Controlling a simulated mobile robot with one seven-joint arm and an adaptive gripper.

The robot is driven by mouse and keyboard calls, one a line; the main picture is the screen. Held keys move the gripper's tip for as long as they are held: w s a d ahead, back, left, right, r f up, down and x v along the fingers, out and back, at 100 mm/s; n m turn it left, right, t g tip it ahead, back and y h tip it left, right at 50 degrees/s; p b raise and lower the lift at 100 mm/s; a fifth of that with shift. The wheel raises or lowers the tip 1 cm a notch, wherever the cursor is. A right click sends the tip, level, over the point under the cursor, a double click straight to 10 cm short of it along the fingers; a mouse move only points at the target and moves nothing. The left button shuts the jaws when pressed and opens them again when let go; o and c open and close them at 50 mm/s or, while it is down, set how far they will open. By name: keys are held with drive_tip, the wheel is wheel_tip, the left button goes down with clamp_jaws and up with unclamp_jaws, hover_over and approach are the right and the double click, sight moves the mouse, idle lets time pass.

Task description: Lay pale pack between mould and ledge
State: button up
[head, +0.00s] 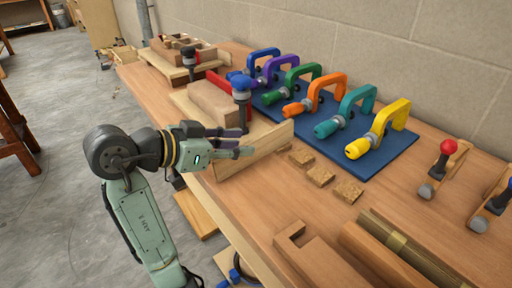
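The pale pack (270,143), a light wooden strip, stands on its long edge on the bench in front of the mould. The mould (213,102) is a brown wooden block on a pale base board, with a blue-handled clamp (241,88) at its right end. My gripper (248,142) is at the pack's upper edge, with its two fingers apart. One finger is on the mould side and the other in front of the pack. I cannot tell whether both fingers touch it. The ledge is not clearly distinguishable; the pack and my gripper hide part of the base board.
Several coloured clamps lie on a blue mat (402,148) along the wall. Small cork-like blocks (320,174) lie in front of the mat. A notched board (318,262) and a bundle of strips (410,240) lie at the near right.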

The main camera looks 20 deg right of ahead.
sight(249, 142)
drive_tip(key=p+x, duration=0.1)
drive_tip(key=x, duration=0.4)
drive_tip(key=shift+w+d, duration=0.3)
drive_tip(key=shift+d, duration=0.05)
drive_tip(key=shift+r, duration=0.1)
clamp_jaws()
